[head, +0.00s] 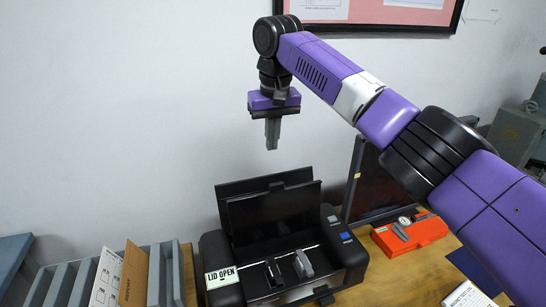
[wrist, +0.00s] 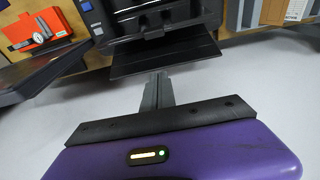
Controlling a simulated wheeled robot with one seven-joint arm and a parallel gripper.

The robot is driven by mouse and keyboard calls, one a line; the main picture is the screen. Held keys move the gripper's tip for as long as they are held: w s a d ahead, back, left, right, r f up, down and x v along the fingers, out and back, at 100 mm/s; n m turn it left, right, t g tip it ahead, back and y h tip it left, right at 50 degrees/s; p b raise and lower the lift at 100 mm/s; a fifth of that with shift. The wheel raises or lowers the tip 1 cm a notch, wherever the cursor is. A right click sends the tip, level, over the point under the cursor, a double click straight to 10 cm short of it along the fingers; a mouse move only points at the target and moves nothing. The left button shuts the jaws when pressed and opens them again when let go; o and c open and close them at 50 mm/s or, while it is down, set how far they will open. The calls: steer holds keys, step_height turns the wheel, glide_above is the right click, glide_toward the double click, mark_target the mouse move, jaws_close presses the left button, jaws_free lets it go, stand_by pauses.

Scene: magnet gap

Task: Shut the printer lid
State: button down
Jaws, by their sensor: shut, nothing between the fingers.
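The black printer (head: 353,262) stands on the wooden table, and its lid (head: 275,213) is raised, leaning back toward the wall. The inside shows, with a light grey part (head: 303,265) in it and a "LID OPEN" label (head: 221,278) at the left front. My gripper (head: 272,147) is shut and empty, pointing down in the air above and behind the raised lid, apart from it. In the wrist view my gripper's fingers (wrist: 157,76) are together, with the lid (wrist: 165,55) just beyond their tips in the picture and the printer (wrist: 185,14) past it.
A file rack (head: 165,275) with folders stands left of the printer. A dark upright panel (head: 380,185) and an orange case (head: 410,234) with a gauge are to the right. The white wall (head: 130,120) is behind, with a framed board (head: 370,14) high up.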

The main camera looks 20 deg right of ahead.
step_height(320, 180, down, 9)
steer(key=s+p, duration=0.2)
steer(key=shift+s+r, duration=0.2)
steer(key=shift+s, duration=0.05)
stand_by(0.5)
stand_by(0.4)
